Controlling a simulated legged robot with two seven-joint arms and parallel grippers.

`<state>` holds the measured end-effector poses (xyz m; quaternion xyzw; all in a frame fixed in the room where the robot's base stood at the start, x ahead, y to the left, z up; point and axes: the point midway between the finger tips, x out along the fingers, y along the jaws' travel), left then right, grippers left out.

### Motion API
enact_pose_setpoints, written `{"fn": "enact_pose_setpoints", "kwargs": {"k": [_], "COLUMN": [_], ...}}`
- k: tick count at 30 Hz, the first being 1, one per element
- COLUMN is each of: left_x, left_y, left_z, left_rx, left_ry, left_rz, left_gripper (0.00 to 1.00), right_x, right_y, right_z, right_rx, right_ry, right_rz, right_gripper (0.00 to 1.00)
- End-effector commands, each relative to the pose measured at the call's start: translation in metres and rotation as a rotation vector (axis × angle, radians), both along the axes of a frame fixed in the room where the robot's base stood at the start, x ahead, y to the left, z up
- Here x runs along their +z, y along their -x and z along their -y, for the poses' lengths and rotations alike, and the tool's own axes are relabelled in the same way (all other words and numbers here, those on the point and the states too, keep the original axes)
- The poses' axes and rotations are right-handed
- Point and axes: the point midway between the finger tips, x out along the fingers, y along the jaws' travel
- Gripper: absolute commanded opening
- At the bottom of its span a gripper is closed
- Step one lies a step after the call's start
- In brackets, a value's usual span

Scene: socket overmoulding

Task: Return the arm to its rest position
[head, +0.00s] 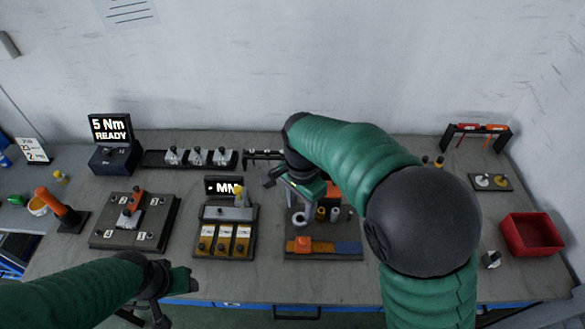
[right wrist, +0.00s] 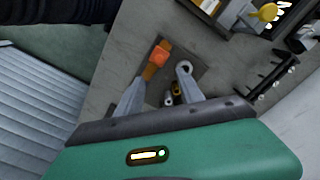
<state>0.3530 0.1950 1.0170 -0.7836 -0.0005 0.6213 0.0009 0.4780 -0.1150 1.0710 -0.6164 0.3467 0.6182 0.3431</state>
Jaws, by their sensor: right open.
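My right arm (head: 350,155) reaches in from the lower right with its elbow bent high over the bench. My right gripper (head: 284,181) hangs above a dark fixture plate (head: 330,222) in the middle of the bench. In the right wrist view the two grey fingers of the gripper (right wrist: 160,88) stand apart with nothing between them. Below them lie an orange block (right wrist: 161,56) and a grey ring (right wrist: 184,68), both apart from the fingers. My left gripper (head: 172,286) is low at the bench's front edge; its jaw opening is unclear.
A three-slot yellow fixture (head: 226,252) stands left of the plate, with a small display (head: 223,186) behind. A red bin (head: 531,235) stands right. Bare bench (head: 270,280) lies in front.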

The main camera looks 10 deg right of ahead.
Motion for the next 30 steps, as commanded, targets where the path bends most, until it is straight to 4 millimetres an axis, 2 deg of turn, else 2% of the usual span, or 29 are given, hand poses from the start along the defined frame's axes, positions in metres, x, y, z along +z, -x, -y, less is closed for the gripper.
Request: {"fn": "enact_pose_setpoints", "kwargs": {"k": [5,8,12,15,17,20,30], "left_x": [0.0,0.0,0.0,0.0,0.0,0.0,0.0], "left_y": [0.0,0.0,0.0,0.0,0.0,0.0,0.0], "left_z": [0.0,0.0,0.0,0.0,0.0,0.0,0.0], "left_rx": [0.0,0.0,0.0,0.0,0.0,0.0,0.0], "left_ry": [0.0,0.0,0.0,0.0,0.0,0.0,0.0], "left_rz": [0.0,0.0,0.0,0.0,0.0,0.0,0.0], "left_gripper": [0.55,0.55,0.55,0.55,0.55,0.55,0.55], "right_x": [-0.004,-0.016,-0.037,-0.048,-0.052,-0.055,-0.055], "right_y": [0.007,0.032,0.082,0.111,0.121,0.126,0.126], "right_z": [0.009,0.033,0.066,0.079,0.083,0.084,0.084], "right_rx": [0.059,0.258,0.655,0.878,0.961,1.017,1.017], "right_ry": [-0.006,-0.013,0.028,0.076,0.098,0.113,0.111], "right_rz": [0.011,0.059,0.154,0.198,0.209,0.216,0.213], "right_gripper": [0.45,0.45,0.45,0.45,0.45,0.45,0.45]}}
